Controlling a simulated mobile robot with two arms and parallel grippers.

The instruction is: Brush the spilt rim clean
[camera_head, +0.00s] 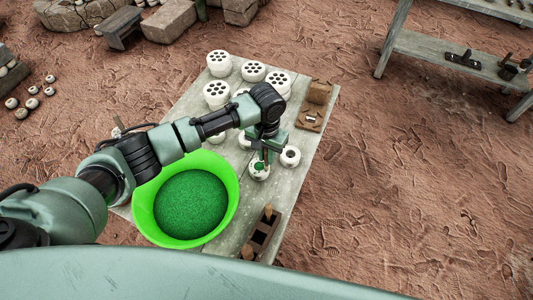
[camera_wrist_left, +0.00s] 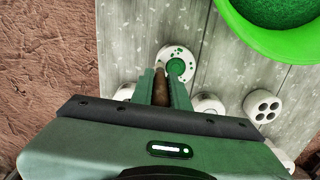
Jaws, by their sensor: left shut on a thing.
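A small white pot (camera_head: 259,173) with a green filling stands on the grey plank table (camera_head: 187,113), just below my left gripper (camera_head: 264,152). In the left wrist view the same pot (camera_wrist_left: 190,66) shows green specks scattered around its rim. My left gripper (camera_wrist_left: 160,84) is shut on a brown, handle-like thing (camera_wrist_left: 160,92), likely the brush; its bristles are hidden. The gripper's tips are close to the pot's rim; I cannot tell whether the held thing touches it. My right gripper is in neither view.
A bright green bowl (camera_head: 143,211) of green grains stands left of the pot. A white pot with a dark opening (camera_head: 291,156) is close on its right. Several white holed pots (camera_head: 219,62) stand behind. A wooden stand (camera_head: 311,119) and a dark wooden holder (camera_head: 262,236) are near the right edge.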

